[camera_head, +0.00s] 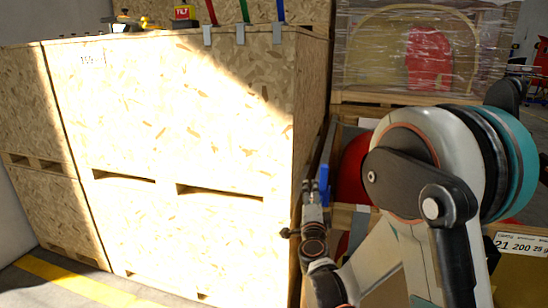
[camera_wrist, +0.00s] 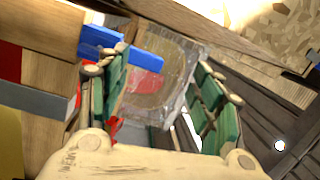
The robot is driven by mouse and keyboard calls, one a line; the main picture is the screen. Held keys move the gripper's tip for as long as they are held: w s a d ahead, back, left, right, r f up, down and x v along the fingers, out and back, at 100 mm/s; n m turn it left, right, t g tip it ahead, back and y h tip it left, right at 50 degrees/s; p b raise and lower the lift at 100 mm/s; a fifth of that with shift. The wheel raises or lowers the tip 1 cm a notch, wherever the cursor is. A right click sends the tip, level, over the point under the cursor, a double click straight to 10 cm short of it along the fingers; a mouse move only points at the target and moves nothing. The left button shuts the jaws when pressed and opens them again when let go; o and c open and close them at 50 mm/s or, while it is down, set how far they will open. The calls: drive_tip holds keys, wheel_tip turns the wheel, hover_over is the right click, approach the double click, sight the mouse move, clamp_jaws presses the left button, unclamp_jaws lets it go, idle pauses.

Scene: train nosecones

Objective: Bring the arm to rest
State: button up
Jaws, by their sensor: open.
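My arm (camera_head: 430,190) is bent at the right of the head view, close beside the tall wooden crate. My gripper (camera_wrist: 163,85) shows in the wrist view with its two green-padded fingers spread apart. Nothing is held between the fingers. Through the gap I see a plastic-wrapped load with a red part, some way off. A blue piece (camera_wrist: 100,40) lies by the left finger; I cannot tell whether they touch. The fingers cannot be clearly made out in the head view.
A large chipboard crate (camera_head: 180,130) fills the left and middle. Red, green and blue handles (camera_head: 244,12) stand along its top edge. A plastic-wrapped load (camera_head: 405,50) stands behind my arm. Yellow-marked floor (camera_head: 80,285) shows at the lower left.

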drive_tip(key=s+a+r+n+g+y, duration=0.2)
drive_tip(key=s+r+n+y, duration=0.1)
drive_tip(key=s+r+n, duration=0.25)
drive_tip(key=s+a+r+n+g+y, duration=0.1)
drive_tip(key=s+a+r+n+y, duration=0.25)
drive_tip(key=s+r+n, duration=0.2)
drive_tip(key=s+d+f+n+g+h, duration=0.1)
drive_tip(key=s+d+f+n+g, duration=0.1)
drive_tip(key=s, duration=0.7)
drive_tip(key=s+d+f+n+g+h, duration=0.1)
drive_tip(key=s+d+f+n+g, duration=0.1)
drive_tip(key=s+d+f, duration=0.3)
drive_tip(key=s+d+f+n+g+h, duration=0.2)
drive_tip(key=s+d+f+g, duration=0.1)
drive_tip(key=s, duration=1)
drive_tip(key=shift+s+d+f+n+g, duration=0.25)
drive_tip(key=shift+s+f+n+g, duration=0.15)
drive_tip(key=shift+g, duration=0.3)
